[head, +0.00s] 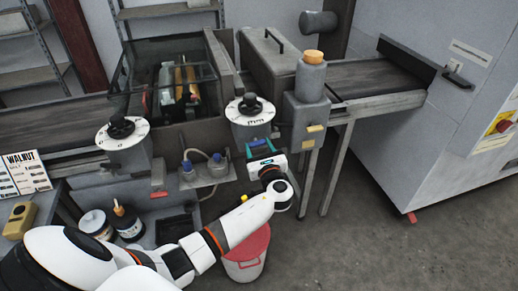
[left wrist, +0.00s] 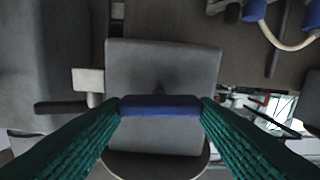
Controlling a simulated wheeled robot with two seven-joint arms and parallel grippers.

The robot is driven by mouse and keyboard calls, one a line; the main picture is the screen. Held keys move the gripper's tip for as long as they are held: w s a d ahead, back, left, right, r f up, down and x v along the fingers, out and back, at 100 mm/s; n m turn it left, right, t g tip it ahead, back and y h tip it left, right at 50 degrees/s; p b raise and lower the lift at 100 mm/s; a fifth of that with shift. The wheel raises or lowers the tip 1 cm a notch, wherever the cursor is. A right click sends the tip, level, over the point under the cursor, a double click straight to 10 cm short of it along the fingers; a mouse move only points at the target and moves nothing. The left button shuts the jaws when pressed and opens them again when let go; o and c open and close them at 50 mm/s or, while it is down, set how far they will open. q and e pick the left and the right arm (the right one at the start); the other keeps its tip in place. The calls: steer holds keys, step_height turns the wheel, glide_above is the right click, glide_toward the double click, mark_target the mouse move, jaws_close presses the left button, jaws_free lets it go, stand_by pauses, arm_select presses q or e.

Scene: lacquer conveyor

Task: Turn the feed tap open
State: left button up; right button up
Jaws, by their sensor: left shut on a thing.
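The feed tap's blue handle (left wrist: 160,105) lies crosswise in the left wrist view, in front of a grey block (left wrist: 160,65). In the head view a bit of the blue handle (head: 257,141) shows at the front of the machine, below the right dial. My left gripper (head: 260,148) reaches it from the front; its green fingers touch the two ends of the handle in the left wrist view (left wrist: 161,106). The gripper is shut on the handle. How far the tap is turned is hard to tell. My right gripper is not in view.
Two dials (head: 122,130) (head: 250,110) stand on the machine front. A grey post with an orange cap (head: 313,57) is right of the tap. Floor at right is clear.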

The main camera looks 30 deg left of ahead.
arm_select(q)
steer(key=shift+s+a+f+n+b, duration=0.1)
steer(key=shift+f+n+b, duration=0.05)
steer(key=shift+n+b, duration=3.65)
steer(key=shift+s+f+n+b, duration=0.15)
steer(key=shift+n+b, duration=2.6)
steer(key=shift+n, duration=2.05)
steer(key=o, duration=1)
steer(key=b+v, duration=0.1)
steer(key=v, duration=1.1)
steer(key=shift+w+b, duration=0.1)
steer(key=shift+b, duration=0.3)
